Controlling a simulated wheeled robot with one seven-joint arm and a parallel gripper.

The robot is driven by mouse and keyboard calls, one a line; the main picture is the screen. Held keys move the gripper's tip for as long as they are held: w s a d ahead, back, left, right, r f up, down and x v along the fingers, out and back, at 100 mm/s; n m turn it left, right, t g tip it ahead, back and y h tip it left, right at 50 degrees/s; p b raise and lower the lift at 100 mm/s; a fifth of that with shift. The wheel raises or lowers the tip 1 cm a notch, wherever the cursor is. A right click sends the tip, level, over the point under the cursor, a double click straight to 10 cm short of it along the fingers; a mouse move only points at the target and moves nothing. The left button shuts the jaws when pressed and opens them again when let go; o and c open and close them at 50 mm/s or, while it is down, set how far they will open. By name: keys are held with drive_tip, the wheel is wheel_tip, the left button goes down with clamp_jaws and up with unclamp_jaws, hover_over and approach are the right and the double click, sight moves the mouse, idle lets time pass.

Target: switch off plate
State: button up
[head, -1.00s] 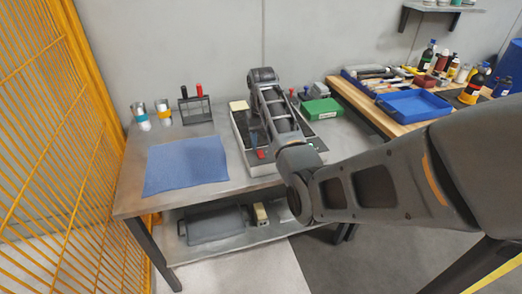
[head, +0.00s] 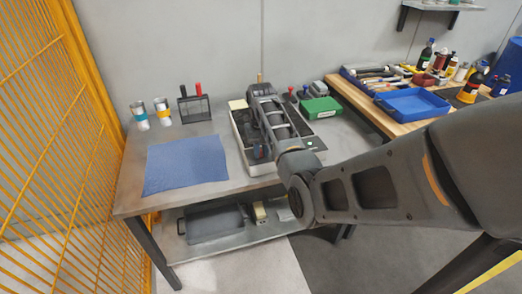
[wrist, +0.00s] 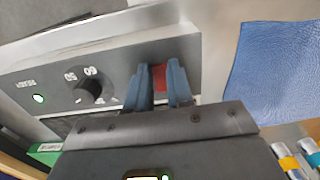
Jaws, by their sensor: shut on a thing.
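The plate (head: 300,163) is a light-rimmed device with a dark top, standing on the metal bench in the head view. Its grey control panel (wrist: 120,58) fills much of the wrist view, with a black dial (wrist: 88,90) marked 50 and 60 and a lit green lamp (wrist: 38,98) by the word READY. A red switch (wrist: 159,78) sits at one end of the panel. My gripper (wrist: 158,66) has its blue fingers on either side of the red switch and is shut on it. In the head view my arm covers much of the plate, and the switch is hidden.
A blue mat (head: 187,164) lies left of the plate. Two banded cups (head: 151,113) and a dark mesh holder (head: 195,108) stand behind it. A green box (head: 320,107) is at the back right. A wooden bench (head: 400,127) holds a blue tray (head: 412,104).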

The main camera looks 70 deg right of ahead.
clamp_jaws()
drive_tip(key=shift+w+d+g+y+b, duration=0.3)
drive_tip(key=shift+g+y+b, duration=0.2)
drive_tip(key=shift+g+y, duration=0.25)
drive_tip(key=shift+y, duration=0.35)
drive_tip(key=shift+r+g, duration=0.15)
drive_tip(key=shift+g, duration=0.1)
drive_tip(key=o, duration=0.6)
unclamp_jaws()
